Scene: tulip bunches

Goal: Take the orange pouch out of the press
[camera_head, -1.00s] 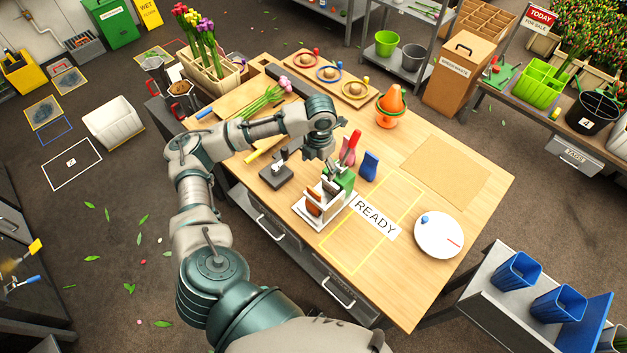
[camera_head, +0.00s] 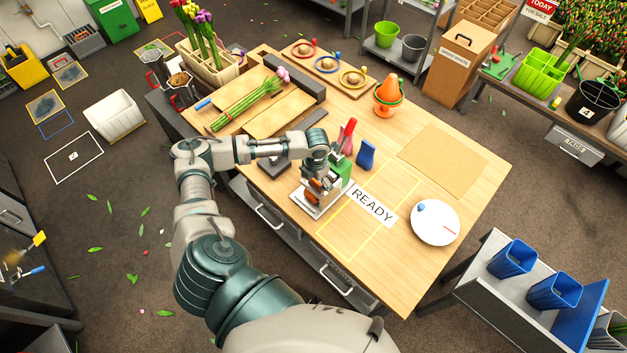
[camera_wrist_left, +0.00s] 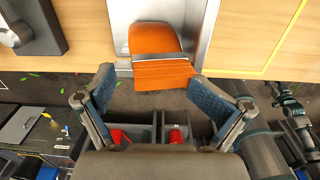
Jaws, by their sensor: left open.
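The press (camera_head: 336,188), with a pale base and a green part, stands on the wooden table left of the READY label. The orange pouch (camera_head: 313,190) sits in it, partly covered by my gripper in the head view. In the left wrist view the pouch (camera_wrist_left: 163,66) is a flat orange piece sticking out of the metal press (camera_wrist_left: 199,30) past the table edge. My left gripper (camera_wrist_left: 151,76) is open, with one finger on each side below the pouch and a gap to both. It hangs at the press in the head view (camera_head: 313,178). My right gripper is not in view.
A blue object (camera_head: 366,155) and a red one (camera_head: 347,136) stand close behind the press. The READY label (camera_head: 373,205) and a white round plate (camera_head: 436,222) lie to the right. The brown mat (camera_head: 442,163) is bare.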

